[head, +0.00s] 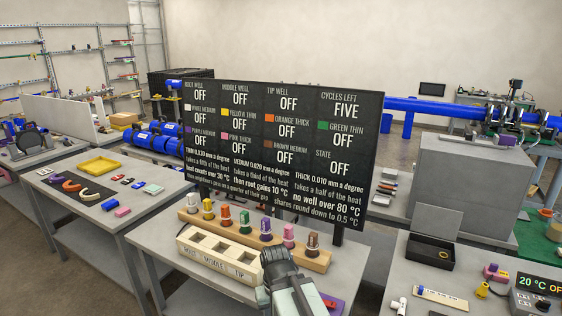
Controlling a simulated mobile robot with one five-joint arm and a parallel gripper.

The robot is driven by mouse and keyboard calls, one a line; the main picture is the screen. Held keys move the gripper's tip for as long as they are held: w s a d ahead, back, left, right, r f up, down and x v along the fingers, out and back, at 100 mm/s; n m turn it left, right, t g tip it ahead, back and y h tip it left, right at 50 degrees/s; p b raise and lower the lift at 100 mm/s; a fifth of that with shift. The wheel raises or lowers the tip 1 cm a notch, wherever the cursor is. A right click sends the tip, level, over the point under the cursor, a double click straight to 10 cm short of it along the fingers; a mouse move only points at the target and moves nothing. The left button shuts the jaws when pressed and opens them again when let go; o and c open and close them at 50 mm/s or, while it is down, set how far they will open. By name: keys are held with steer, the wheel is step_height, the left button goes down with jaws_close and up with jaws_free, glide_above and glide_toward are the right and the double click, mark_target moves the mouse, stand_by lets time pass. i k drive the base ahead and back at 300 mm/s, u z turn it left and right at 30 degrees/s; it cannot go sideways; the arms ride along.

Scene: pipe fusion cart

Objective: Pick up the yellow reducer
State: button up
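The yellow reducer (208,209) stands upright on a wooden rack (318,265), second from the left in a row of several coloured reducers. The white reducer (192,202) is on its left and the orange reducer (226,216) on its right. My gripper (276,258) is dark and seen from behind, in front of the rack's right half. It is to the right of the yellow reducer and apart from it. Its fingertips are hidden, so I cannot tell whether it is open.
A pale block (215,255) with wells marked root, middle and tip lies before the rack. A black display board (283,150) stands behind it. A purple piece (331,304) lies right of my arm. Side tables hold a yellow tray (97,167) and a black box (427,251).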

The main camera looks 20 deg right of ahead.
mark_target(481, 293)
steer(key=z, duration=0.35)
steer(key=i, duration=0.7)
steer(key=z, duration=0.45)
steer(key=k, duration=0.8)
steer(key=z, duration=0.2)
steer(key=i, duration=0.8)
steer(key=u, duration=0.1)
